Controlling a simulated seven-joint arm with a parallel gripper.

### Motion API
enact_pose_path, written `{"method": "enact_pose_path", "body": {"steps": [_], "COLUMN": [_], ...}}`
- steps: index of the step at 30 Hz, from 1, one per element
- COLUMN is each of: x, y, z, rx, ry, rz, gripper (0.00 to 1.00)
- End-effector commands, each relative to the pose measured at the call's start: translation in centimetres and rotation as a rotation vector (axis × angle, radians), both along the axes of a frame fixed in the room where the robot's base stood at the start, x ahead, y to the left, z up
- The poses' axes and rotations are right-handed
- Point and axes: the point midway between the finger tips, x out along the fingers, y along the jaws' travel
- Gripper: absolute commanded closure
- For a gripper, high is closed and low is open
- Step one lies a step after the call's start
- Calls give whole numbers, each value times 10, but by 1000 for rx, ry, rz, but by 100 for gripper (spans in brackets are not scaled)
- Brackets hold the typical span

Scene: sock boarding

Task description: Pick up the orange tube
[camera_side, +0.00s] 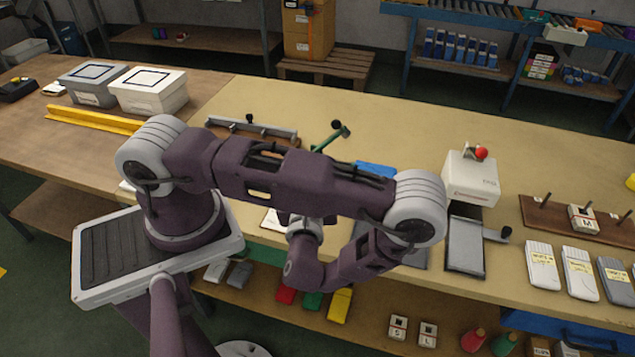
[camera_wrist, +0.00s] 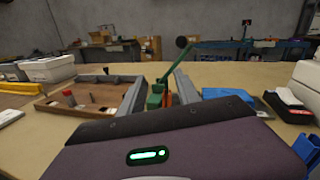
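My gripper (camera_wrist: 160,82) shows in the wrist view as two grey fingers spread apart, so it is open. Between and beyond them stands a green lever device (camera_wrist: 156,98) with a raised green handle. A small orange-red piece (camera_wrist: 168,99) shows beside its base; I cannot tell whether it is the orange tube or part of the device. The green lever also shows in the side view (camera_side: 329,139), behind my arm. No clear orange tube shows on the bench in the side view, where my arm hides part of the worktop and most of my gripper.
A wooden tray (camera_wrist: 85,98) lies left of the fingers. A blue item (camera_wrist: 228,93) lies to the right. A white machine with a red knob (camera_side: 471,180) stands on the bench at right. The back of the bench is mostly clear.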

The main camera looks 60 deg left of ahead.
Motion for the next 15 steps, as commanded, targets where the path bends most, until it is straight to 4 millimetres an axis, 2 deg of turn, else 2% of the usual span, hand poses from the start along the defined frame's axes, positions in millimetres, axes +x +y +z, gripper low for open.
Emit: {"method": "enact_pose_path", "body": {"steps": [1,3,6,11,15], "x": [1,2,2,13,28], "y": [0,-1,-2,10,30], "z": [-19,-37,-51,-54,-53], "rx": [36,57,71,71,72], "ry": [51,95,130,137,136], "rz": [-83,-168,-230,-242,-238], "gripper": [61,61,61,61,61]}}
